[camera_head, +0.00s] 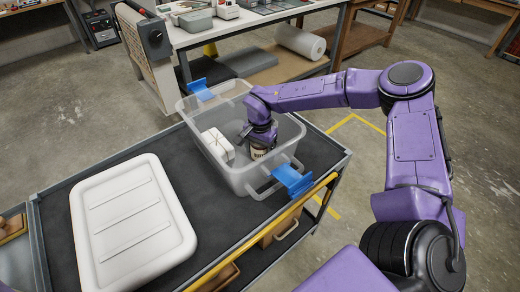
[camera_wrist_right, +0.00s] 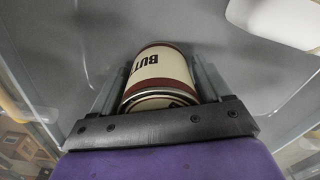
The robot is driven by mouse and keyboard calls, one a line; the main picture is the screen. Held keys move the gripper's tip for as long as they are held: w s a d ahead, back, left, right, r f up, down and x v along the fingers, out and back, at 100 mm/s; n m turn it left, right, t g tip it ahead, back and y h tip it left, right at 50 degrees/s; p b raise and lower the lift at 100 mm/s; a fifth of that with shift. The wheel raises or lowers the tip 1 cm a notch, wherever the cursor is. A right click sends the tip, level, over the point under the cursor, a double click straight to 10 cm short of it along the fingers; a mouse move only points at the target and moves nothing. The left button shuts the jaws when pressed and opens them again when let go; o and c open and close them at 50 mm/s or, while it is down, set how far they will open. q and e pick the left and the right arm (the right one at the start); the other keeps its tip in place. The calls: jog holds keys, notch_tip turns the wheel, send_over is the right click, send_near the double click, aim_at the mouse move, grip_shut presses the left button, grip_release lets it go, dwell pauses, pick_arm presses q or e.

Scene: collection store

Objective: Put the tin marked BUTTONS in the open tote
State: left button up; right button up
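The clear open tote (camera_head: 238,180) with blue handles stands on the dark top of the cart. The tin marked BUTTONS (camera_wrist_right: 160,72), cream with dark red bands, lies between my right gripper's fingers (camera_wrist_right: 160,85) in the right wrist view; only "BUT" is readable. In the head view my right gripper (camera_head: 260,140) reaches down inside the tote, and a bit of the tin (camera_head: 257,153) shows under it. The fingers appear to press on both sides of the tin. Whether the tin touches the tote floor is hidden. My left gripper is not in view.
A white box (camera_head: 217,144) tied with string lies in the tote, left of my right gripper. A large white lid (camera_head: 130,222) lies on the cart, left of the tote. A work table (camera_head: 235,27) with boxes on it stands behind.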

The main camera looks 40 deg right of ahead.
jog(key=shift+o, duration=0.5)
jog(key=shift+w+r, duration=0.1)
jog(key=shift+r, duration=0.4)
notch_tip(320, 180, up, 11)
jog(key=shift+r+b, duration=0.15)
jog(key=shift+b, duration=0.25)
